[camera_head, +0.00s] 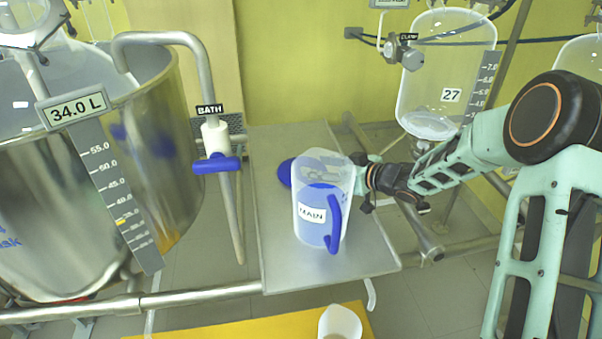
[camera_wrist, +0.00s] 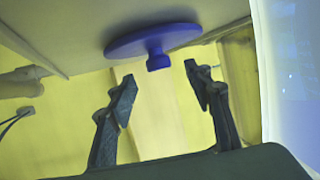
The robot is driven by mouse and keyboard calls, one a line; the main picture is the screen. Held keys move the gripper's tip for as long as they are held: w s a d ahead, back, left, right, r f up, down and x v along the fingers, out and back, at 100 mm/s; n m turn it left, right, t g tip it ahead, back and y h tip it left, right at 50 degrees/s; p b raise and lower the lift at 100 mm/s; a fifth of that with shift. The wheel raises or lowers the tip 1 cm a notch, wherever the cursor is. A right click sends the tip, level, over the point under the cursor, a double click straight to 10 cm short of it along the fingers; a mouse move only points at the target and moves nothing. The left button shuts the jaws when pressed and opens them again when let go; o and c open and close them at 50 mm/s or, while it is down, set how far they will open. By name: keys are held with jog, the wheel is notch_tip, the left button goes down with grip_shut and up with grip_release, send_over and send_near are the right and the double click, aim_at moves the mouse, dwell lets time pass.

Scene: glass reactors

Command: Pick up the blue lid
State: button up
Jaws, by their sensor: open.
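The blue lid (camera_head: 285,172) lies on the metal shelf behind the jug, which partly hides it in the head view. In the wrist view the lid (camera_wrist: 152,40) is a flat blue disc with a small knob facing my gripper. My gripper (camera_wrist: 158,85) is open and empty, with the knob a little beyond the fingertips and roughly between them. In the head view my gripper is mostly hidden behind the jug; its wrist shows at the jug's right side.
A clear jug (camera_head: 322,215) labelled MAIN, with a blue handle and bluish liquid, stands on the metal shelf (camera_head: 285,265) close to my gripper. A steel vessel (camera_head: 170,150) and a BATH tap with a blue handle (camera_head: 217,164) are at left. A glass reactor (camera_head: 440,75) hangs at upper right.

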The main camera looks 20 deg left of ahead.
aim_at(283, 171)
jog(key=b+x, duration=0.1)
jog(key=x, duration=0.6)
jog(key=shift+w+b, duration=0.15)
jog(key=shift+b, duration=0.2)
jog(key=c, duration=1.2)
